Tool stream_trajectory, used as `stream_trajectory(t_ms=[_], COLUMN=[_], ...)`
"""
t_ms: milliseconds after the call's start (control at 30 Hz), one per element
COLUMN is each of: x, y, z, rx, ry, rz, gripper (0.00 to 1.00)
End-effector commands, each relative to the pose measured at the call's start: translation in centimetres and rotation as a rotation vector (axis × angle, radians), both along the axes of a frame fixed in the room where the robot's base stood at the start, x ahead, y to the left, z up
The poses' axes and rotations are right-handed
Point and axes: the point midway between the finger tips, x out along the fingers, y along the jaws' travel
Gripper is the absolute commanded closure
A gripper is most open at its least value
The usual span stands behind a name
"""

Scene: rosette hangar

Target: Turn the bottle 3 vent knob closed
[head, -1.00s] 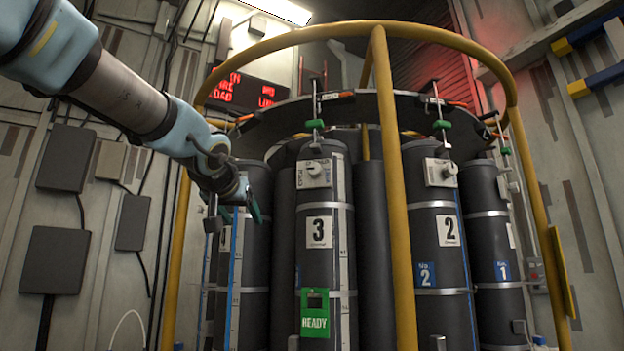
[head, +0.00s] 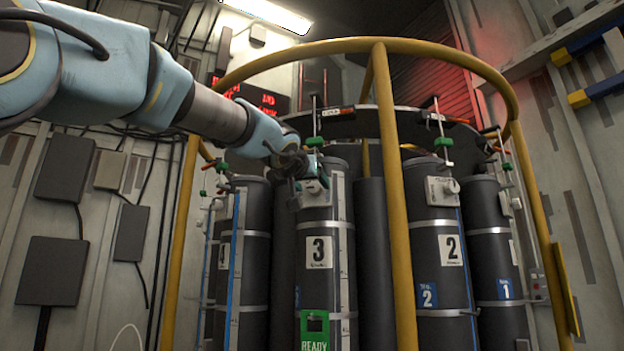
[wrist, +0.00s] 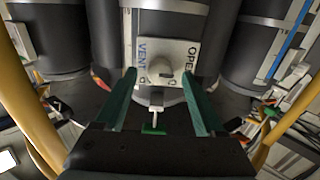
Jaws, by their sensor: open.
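Bottle 3 (head: 319,275) is a dark upright cylinder with a white "3" label and a green READY tag (head: 314,331). Its vent knob (head: 312,186) is a pale round knob on a white plate near the bottle's top.
A yellow guard rail (head: 393,200) stands in front, between bottle 3 and bottle 2 (head: 437,270). A dark ring plate (head: 375,122) with green clips and hooks hangs above the bottles. Bottle 4 (head: 240,270) stands on the left.

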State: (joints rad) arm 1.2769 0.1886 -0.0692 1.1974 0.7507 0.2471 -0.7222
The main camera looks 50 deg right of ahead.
Motion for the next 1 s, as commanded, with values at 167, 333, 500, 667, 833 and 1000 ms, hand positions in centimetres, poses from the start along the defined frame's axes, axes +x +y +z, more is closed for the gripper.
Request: stream_trajectory(t_ms=[167, 333, 500, 667, 833, 1000], x=[0.43, 0.47, 0.48, 0.46, 0.47, 0.47], y=[-1.07, -1.17, -1.15, -1.14, -1.13, -1.13], z=[0.00, -0.08, -0.09, -0.08, -0.07, -0.08], rx=[0.001, 0.000, 0.001, 0.001, 0.001, 0.001], ry=[0.000, 0.000, 0.000, 0.000, 0.000, 0.000], rz=[0.000, 0.000, 0.000, 0.000, 0.000, 0.000], gripper=[0.29, 0.29, 0.35, 0.53, 0.72, 0.92])
